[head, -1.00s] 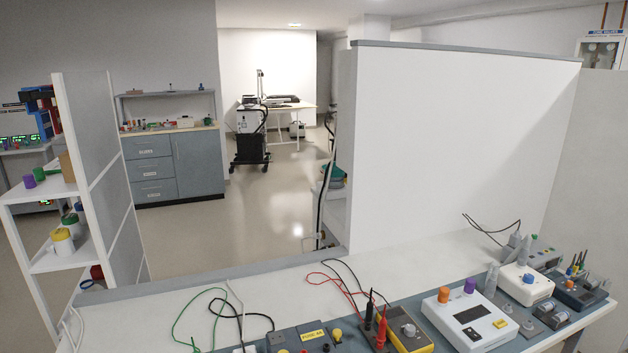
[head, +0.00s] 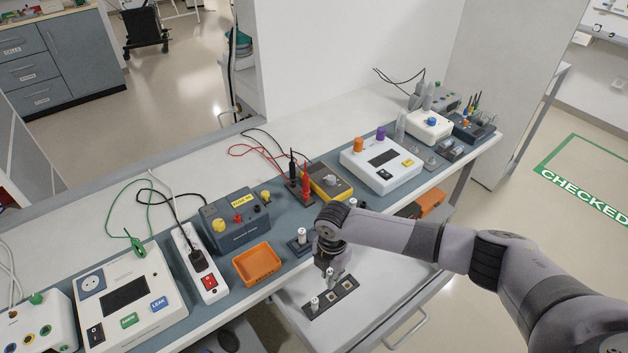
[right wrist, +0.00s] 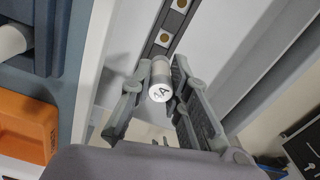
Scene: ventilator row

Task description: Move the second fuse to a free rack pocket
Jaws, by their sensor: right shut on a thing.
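My right gripper (head: 333,276) is shut on a pale fuse (right wrist: 160,84) with a white, lettered top, which stands between the two fingers in the right wrist view. The gripper is over the dark rack strip (head: 322,306) in the open drawer. The rack holds one fuse (head: 314,303) at its left end. Two square pockets (head: 333,297) (head: 346,285) look empty. I cannot tell whether the held fuse touches the rack. Another white-topped fuse (head: 301,235) stands in a dark holder (head: 296,247) on the bench. My left gripper is out of view.
An orange tray (head: 258,264) lies left of the gripper on the bench mat. Behind are a blue-grey tester (head: 236,219), a yellow meter (head: 328,182) and red and black probes (head: 305,182). The drawer floor (head: 375,292) is clear right of the rack.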

